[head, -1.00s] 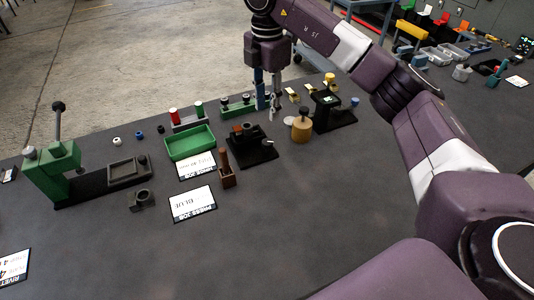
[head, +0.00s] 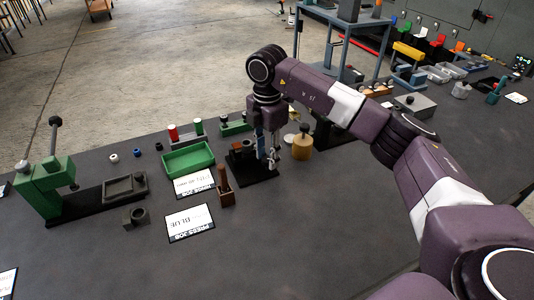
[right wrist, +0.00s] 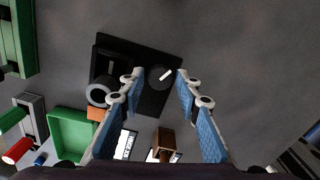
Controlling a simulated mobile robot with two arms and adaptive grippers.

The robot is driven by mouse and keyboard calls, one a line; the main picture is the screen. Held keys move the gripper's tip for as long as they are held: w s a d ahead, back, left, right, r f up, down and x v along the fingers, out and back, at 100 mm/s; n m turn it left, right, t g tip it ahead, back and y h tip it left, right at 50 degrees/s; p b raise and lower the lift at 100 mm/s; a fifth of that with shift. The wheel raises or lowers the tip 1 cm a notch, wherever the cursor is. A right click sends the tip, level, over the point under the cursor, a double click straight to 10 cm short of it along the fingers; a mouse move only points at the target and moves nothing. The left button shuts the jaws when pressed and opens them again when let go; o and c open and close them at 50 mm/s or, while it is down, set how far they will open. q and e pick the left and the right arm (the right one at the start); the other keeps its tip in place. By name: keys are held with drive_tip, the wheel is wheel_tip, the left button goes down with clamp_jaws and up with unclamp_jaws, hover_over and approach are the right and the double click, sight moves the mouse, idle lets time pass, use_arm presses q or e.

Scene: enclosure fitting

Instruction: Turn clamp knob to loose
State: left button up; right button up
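The clamp fixture is a black base plate (head: 258,174) in the middle of the table in the head view. It also shows in the right wrist view (right wrist: 150,103). My right gripper (head: 269,158) points down over the fixture in the head view, hiding the knob there. In the right wrist view its blue-padded fingers (right wrist: 154,80) are open, one on each side of the knob, with nothing between the pads. I cannot tell the height gap. My left gripper is out of view.
A green tray (head: 188,160), a brown wooden holder (head: 225,190) and printed cards (head: 190,222) lie left of the fixture. A brass-coloured cylinder (head: 302,147) stands close on the right. A green press (head: 40,188) is at far left.

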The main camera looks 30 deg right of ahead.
clamp_jaws()
drive_tip(key=shift+n, duration=0.3)
drive_tip(key=n, duration=1)
drive_tip(key=shift+n+b, duration=0.3)
drive_tip(key=shift+n, duration=0.1)
drive_tip(key=n, duration=0.6)
drive_tip(key=shift+b, duration=0.3)
drive_tip(key=n, duration=0.6)
drive_tip(key=shift+r+n, duration=0.1)
drive_tip(key=shift+n, duration=0.3)
